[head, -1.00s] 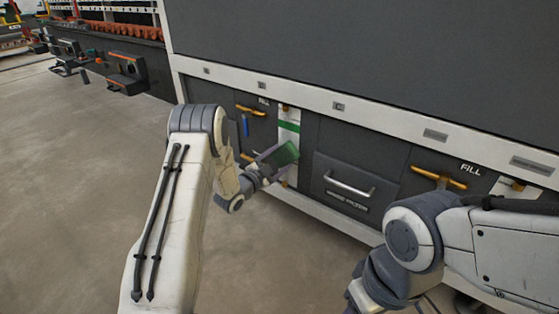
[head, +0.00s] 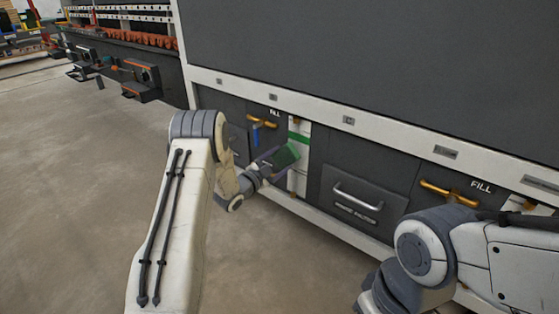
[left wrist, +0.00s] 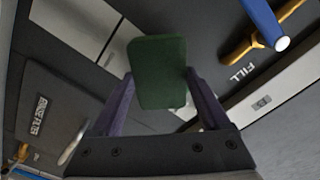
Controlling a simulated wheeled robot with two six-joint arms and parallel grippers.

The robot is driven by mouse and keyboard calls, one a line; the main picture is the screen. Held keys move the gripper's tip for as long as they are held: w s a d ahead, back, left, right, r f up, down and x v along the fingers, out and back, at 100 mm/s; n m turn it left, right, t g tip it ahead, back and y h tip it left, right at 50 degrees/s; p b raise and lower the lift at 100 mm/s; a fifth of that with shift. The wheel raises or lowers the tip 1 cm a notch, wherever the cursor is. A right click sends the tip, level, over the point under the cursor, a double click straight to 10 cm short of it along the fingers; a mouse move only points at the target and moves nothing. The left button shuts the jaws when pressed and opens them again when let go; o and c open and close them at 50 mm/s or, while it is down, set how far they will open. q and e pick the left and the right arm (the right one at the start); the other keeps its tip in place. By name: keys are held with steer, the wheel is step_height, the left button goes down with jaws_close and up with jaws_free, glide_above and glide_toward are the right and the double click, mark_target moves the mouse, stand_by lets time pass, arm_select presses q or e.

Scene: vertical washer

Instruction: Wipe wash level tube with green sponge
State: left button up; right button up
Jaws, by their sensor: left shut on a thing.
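The green sponge (head: 285,156) is in my left gripper (head: 270,163), which is shut on it. In the left wrist view the sponge (left wrist: 158,72) sits between the two fingers (left wrist: 160,95) and hides what is straight behind it. The wash level tube's pale vertical panel (head: 299,130) with a green band is on the front of the dark washer. The sponge is in front of this panel, over its middle part. I cannot tell whether the sponge touches it. The tube itself is too small to make out. My right gripper is not in view; only my right arm shows.
An orange valve handle (head: 263,121) and a blue handle (head: 256,135) are left of the panel. A drawer with a silver handle (head: 357,195) is to the right, and another orange handle (head: 448,192) is beyond it. Open floor (head: 80,190) lies at left.

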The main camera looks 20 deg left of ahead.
mark_target(287, 154)
arm_select(q)
steer(key=shift+s+d, duration=0.25)
steer(key=shift+d, duration=0.65)
steer(key=shift+s+d, duration=0.25)
steer(key=shift+d, duration=0.6)
steer(key=shift+w+r+p, duration=0.2)
steer(key=shift+r+p, duration=0.85)
steer(key=shift+r, duration=0.25)
steer(key=shift+w+a, duration=0.15)
steer(key=shift+a, duration=0.15)
steer(key=shift+w+a+r, duration=0.1)
steer(key=shift+a, duration=0.25)
steer(key=shift+c, duration=0.7)
steer(key=shift+w+a+b, duration=0.15)
steer(key=shift+w+a, duration=0.05)
steer(key=shift+a, duration=0.5)
steer(key=shift+w+a+b, duration=0.15)
steer(key=shift+w+a, duration=0.05)
steer(key=shift+a, duration=0.5)
steer(key=shift+p+v, duration=0.3)
steer(key=shift+v, duration=0.7)
steer(key=shift+d+f+p+v, duration=0.1)
steer(key=shift+f+p+v, duration=0.1)
steer(key=shift+v, duration=0.85)
steer(key=shift+d+f+p+v, duration=0.1)
steer(key=shift+p+v, duration=0.05)
steer(key=shift+v, duration=0.85)
